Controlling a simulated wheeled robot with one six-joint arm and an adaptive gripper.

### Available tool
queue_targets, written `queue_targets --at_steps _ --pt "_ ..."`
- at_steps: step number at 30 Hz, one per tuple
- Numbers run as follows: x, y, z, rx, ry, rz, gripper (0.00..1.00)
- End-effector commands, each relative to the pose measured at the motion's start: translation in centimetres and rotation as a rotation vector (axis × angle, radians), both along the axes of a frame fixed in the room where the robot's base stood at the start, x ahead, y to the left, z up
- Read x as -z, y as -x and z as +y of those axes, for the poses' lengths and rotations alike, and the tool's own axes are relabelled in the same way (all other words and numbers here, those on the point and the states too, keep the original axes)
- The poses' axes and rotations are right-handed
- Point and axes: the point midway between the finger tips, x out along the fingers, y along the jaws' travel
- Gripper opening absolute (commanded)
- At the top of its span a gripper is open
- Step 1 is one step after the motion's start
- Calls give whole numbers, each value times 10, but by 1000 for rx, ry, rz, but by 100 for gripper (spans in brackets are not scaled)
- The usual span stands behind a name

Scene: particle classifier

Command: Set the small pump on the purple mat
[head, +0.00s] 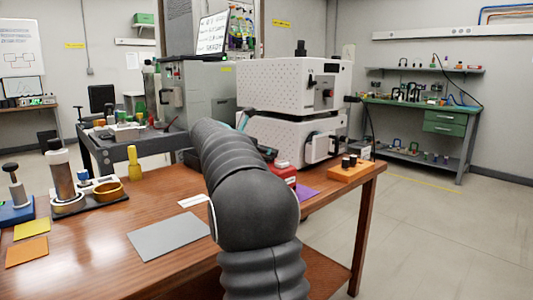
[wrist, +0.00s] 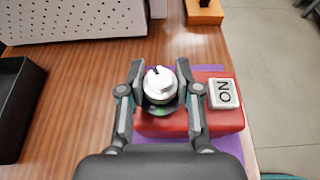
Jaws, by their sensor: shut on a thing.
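The small pump (wrist: 185,122) is a red block with a round silver knob on top and a white switch marked ON at its right side. In the wrist view, my gripper (wrist: 160,84) has its two fingers closed around the knob. The purple mat (wrist: 222,148) shows past the pump's far and near edges, so the pump is over it. I cannot tell whether the pump rests on the mat or is just above it. In the head view, my arm hides most of the pump (head: 285,173) and part of the mat (head: 307,194).
A white perforated machine (head: 290,88) stands behind. An orange block (head: 350,173) with black knobs is at the table's right end. A black tray (wrist: 20,105) lies left in the wrist view. A grey mat (head: 168,236) lies bare. Yellow (head: 31,228) and orange mats (head: 27,250) are left.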

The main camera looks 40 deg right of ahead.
Motion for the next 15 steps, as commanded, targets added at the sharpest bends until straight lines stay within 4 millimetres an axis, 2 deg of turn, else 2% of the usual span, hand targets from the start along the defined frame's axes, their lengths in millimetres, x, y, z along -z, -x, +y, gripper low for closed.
queue_targets --at_steps 8,9,11,15 --pt "-1 0 0 -1 3 -2 0" --pt "1 0 0 0 1 0 40" --pt "0 0 0 0 1 0 55" --pt "0 0 0 0 1 0 58"
